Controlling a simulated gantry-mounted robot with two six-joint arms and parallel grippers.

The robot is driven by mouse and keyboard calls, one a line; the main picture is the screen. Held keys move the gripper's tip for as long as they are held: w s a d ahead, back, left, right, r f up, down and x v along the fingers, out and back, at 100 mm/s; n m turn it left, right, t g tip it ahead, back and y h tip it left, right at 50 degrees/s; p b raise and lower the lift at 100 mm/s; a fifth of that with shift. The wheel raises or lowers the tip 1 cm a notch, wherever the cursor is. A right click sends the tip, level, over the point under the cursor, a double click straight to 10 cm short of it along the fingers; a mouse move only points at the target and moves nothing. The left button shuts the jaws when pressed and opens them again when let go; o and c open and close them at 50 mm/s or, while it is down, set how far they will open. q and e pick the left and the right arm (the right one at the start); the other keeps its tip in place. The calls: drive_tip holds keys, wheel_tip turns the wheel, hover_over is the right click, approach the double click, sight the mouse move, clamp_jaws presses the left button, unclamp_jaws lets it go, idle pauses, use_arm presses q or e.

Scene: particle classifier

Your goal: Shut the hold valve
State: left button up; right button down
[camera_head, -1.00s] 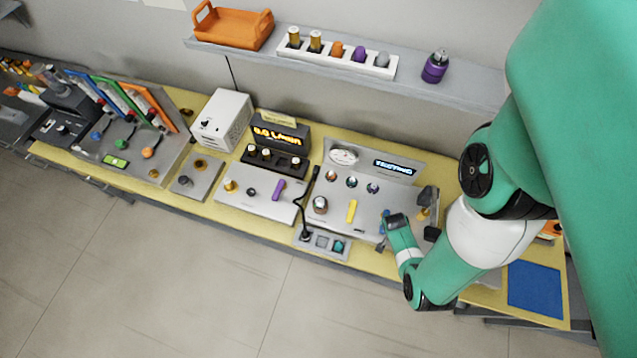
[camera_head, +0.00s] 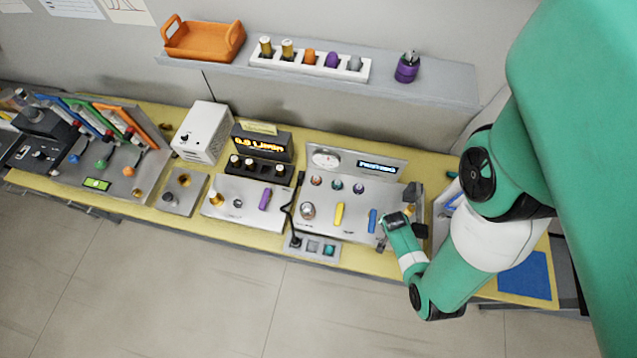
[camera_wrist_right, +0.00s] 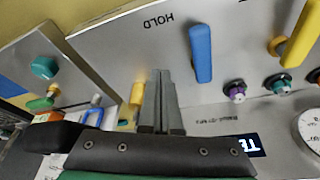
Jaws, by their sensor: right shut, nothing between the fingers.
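The hold valve is a blue bar handle (camera_head: 373,220) on the sloped grey panel, right of a yellow handle. In the right wrist view the blue handle (camera_wrist_right: 201,53) stands near the upside-down label HOLD (camera_wrist_right: 158,20), its length running up and down the picture. My right gripper (camera_wrist_right: 162,73) is shut and empty, with its fingertips over the panel just left of the blue handle in that view, apart from it. In the head view my right gripper (camera_head: 392,220) is just right of the handle. My left gripper is not in view.
The panel also carries a yellow handle (camera_head: 339,216), several small knobs, a gauge (camera_head: 325,158) and a lit display (camera_head: 377,168). A yellow post (camera_wrist_right: 137,93) stands beside my fingers in the wrist view. A switch box (camera_head: 313,247) sits at the panel's front edge.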

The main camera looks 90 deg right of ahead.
wheel_tip(320, 180, up, 6)
drive_tip(key=w+p, duration=0.2)
drive_tip(key=p, duration=0.1)
drive_tip(key=shift+w+d+r+p, duration=0.15)
drive_tip(key=shift+w+r+p, duration=0.05)
drive_tip(key=shift+p, duration=0.15)
